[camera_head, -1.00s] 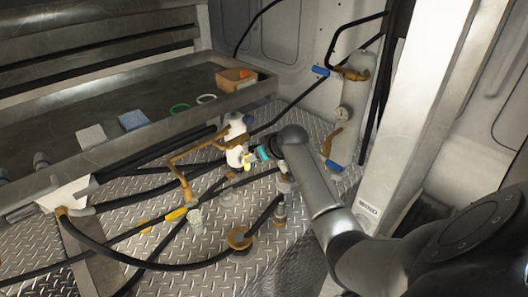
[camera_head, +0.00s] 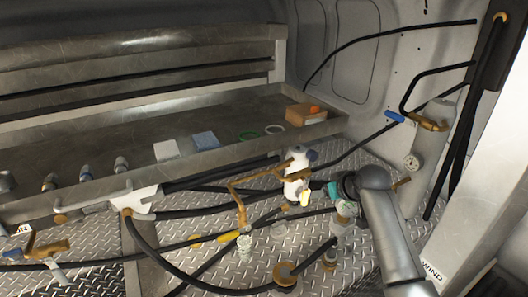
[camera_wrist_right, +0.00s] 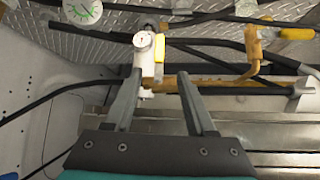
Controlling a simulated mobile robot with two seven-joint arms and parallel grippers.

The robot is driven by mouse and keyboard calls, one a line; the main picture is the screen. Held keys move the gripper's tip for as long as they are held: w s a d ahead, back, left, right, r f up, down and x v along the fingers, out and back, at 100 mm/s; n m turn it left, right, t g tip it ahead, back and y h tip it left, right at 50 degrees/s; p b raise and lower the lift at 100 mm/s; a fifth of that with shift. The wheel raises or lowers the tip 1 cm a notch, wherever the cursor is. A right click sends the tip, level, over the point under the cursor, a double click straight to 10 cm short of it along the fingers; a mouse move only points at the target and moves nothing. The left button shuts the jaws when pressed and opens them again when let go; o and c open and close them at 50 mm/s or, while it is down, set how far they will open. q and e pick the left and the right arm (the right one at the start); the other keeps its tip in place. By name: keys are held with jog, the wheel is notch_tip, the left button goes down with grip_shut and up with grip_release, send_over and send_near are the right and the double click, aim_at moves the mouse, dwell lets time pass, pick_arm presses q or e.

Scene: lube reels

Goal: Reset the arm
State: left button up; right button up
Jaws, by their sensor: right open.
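My right arm (camera_head: 388,235) comes in from the lower right in the head view. Its wrist end, with a teal part, is just right of a white valve body (camera_head: 296,180) with brass pipe and a yellow tag. The fingers are hard to make out there. In the right wrist view my right gripper (camera_wrist_right: 160,76) is open, with its two fingers apart. Nothing is visibly held. My left gripper is not in view.
A metal shelf tray (camera_head: 225,157) holds an orange-brown box (camera_head: 306,112), a blue block (camera_head: 205,140) and a white block (camera_head: 166,150). Black hoses (camera_head: 170,265) cross the tread-plate floor.

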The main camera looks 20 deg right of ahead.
jog(key=s+a+f+n+g, duration=0.1)
jog(key=s+a+f+g, duration=0.1)
jog(key=s+a+f, duration=0.35)
jog(key=s+a+f+n+g, duration=0.1)
jog(key=s+a+f+n, duration=0.15)
jog(key=s+a, duration=0.6)
jog(key=s+a+g+y, duration=0.1)
jog(key=s+a, duration=0.4)
jog(key=s, duration=0.3)
jog(key=s+a+g, duration=0.1)
jog(key=s+a, duration=0.3)
jog(key=s, duration=0.3)
notch_tip(320, 180, down, 31)
jog(key=s+g+b, duration=0.1)
jog(key=g+b, duration=0.1)
jog(key=b, duration=0.8)
jog(key=s+d+f+b, duration=0.1)
jog(key=s+f+b, duration=0.3)
jog(key=f, duration=0.5)
jog(key=s+f+b, duration=0.3)
jog(key=s+f, duration=0.4)
jog(key=f, duration=0.1)
jog(key=s+d+f+g+b, duration=0.1)
jog(key=s+f+b, duration=0.3)
jog(key=f, duration=0.5)
jog(key=shift+s+d+f+b, duration=0.3)
jog(key=shift+s+d, duration=0.05)
jog(key=shift+s, duration=0.45)
